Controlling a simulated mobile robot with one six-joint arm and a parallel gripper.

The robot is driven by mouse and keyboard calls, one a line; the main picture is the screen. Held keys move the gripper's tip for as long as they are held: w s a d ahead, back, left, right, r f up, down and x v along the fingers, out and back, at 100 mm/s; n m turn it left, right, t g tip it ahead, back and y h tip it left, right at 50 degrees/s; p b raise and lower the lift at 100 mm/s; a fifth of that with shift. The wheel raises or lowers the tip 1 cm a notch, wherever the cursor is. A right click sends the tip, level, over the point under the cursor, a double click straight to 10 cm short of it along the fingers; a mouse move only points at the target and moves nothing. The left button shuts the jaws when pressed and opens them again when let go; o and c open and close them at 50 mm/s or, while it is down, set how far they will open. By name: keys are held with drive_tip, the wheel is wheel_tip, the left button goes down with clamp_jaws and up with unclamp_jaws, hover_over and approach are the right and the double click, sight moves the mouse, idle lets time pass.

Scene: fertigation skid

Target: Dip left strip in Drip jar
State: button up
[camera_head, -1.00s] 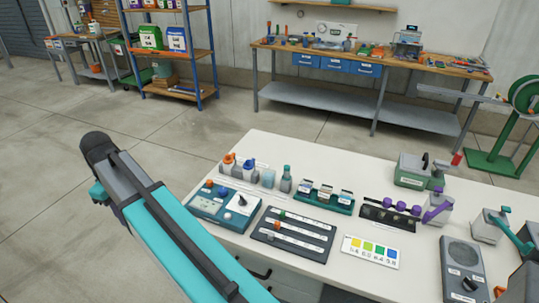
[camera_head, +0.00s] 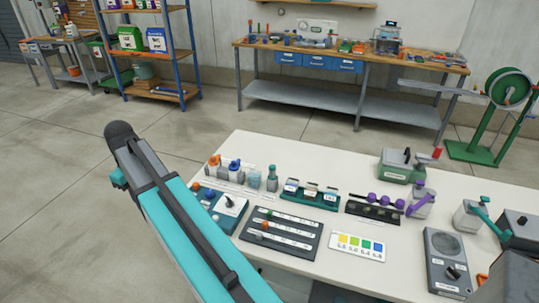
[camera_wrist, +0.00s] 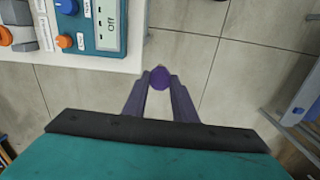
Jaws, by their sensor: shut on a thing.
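In the wrist view, my gripper (camera_wrist: 159,84) is shut on a small purple, rounded piece (camera_wrist: 159,76). Whether a strip hangs from it is hidden. The gripper is over the floor, just off the bench edge. In the head view, the gripper itself cannot be made out. A black rack (camera_head: 368,213) with several purple knobs (camera_head: 383,200) stands on the white bench. Left of it is a green rack (camera_head: 300,202) with three small jars (camera_head: 310,189). Their labels are too small to read, so I cannot tell which is the Drip jar.
A blue controller (camera_wrist: 108,40) reading "Off" lies at the bench edge. A dark panel with white bars (camera_head: 281,234) and a colour chart (camera_head: 357,246) are in front of the racks. Bottles (camera_head: 236,170) stand left. Grey devices fill the right side. Floor left of the bench is clear.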

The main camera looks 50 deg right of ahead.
drive_tip(key=s+d+m+p, duration=0.2)
drive_tip(key=s+d+m, duration=0.15)
drive_tip(key=d, duration=1.05)
drive_tip(key=s+d+m+p, duration=0.1)
drive_tip(key=s+d+m, duration=0.3)
drive_tip(key=d, duration=1)
drive_tip(key=s+d+m+p, duration=0.3)
drive_tip(key=s+d+m, duration=0.1)
drive_tip(key=s+d, duration=1.4)
drive_tip(key=shift+s+d+r, duration=0.25)
drive_tip(key=shift+s+d, duration=0.05)
drive_tip(key=shift+d, duration=0.3)
drive_tip(key=shift+f, duration=0.1)
wheel_tip(320, 180, down, 8)
drive_tip(key=b, duration=0.3)
drive_tip(key=shift+b, duration=0.3)
wheel_tip(320, 180, up, 8)
drive_tip(key=p, duration=0.5)
drive_tip(key=shift+r, duration=0.25)
